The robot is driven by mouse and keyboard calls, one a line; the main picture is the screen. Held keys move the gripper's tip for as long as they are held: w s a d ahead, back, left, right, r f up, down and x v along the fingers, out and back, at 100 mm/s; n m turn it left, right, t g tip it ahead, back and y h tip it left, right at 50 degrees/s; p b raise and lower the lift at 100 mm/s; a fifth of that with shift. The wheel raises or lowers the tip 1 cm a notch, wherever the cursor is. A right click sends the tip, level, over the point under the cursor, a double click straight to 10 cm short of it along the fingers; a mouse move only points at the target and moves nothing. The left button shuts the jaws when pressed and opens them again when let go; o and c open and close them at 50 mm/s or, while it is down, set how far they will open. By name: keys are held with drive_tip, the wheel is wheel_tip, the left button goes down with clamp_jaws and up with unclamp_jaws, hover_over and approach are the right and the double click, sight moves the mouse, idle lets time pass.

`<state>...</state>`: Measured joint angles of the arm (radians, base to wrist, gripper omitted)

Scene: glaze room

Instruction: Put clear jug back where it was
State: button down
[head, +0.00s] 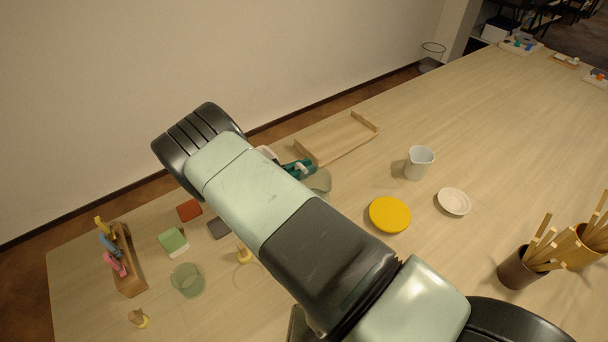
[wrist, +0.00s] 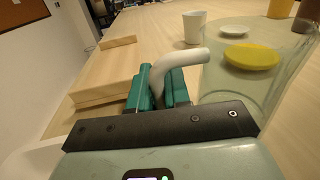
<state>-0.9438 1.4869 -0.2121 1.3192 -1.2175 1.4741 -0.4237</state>
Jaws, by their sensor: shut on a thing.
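My gripper (wrist: 165,88) is shut on the white handle of the clear jug (wrist: 240,95). In the wrist view the jug's see-through wall fills the right side, and its base is hidden behind my gripper's body. In the head view my gripper (head: 299,169) shows as teal fingers past my arm. Part of the jug (head: 320,182) shows just right of them, near the wooden tray; my arm hides the rest. I cannot tell whether the jug touches the table.
The wooden tray (head: 338,140) lies empty behind the jug. A white pitcher (head: 418,163), yellow disc (head: 390,214) and white saucer (head: 454,201) stand to the right. A greenish glass (head: 187,280), sponge (head: 173,240) and tool rack (head: 127,262) are at left. Brush pots (head: 520,269) stand front right.

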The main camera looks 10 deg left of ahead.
drive_tip(key=shift+f, duration=1.1)
drive_tip(key=shift+f, duration=0.2)
drive_tip(key=c, duration=1.1)
unclamp_jaws()
drive_tip(key=shift+r, duration=0.2)
drive_tip(key=v, duration=0.7)
drive_tip(key=shift+s+a, duration=0.15)
drive_tip(key=shift+a, duration=0.05)
drive_tip(key=shift+r, duration=0.1)
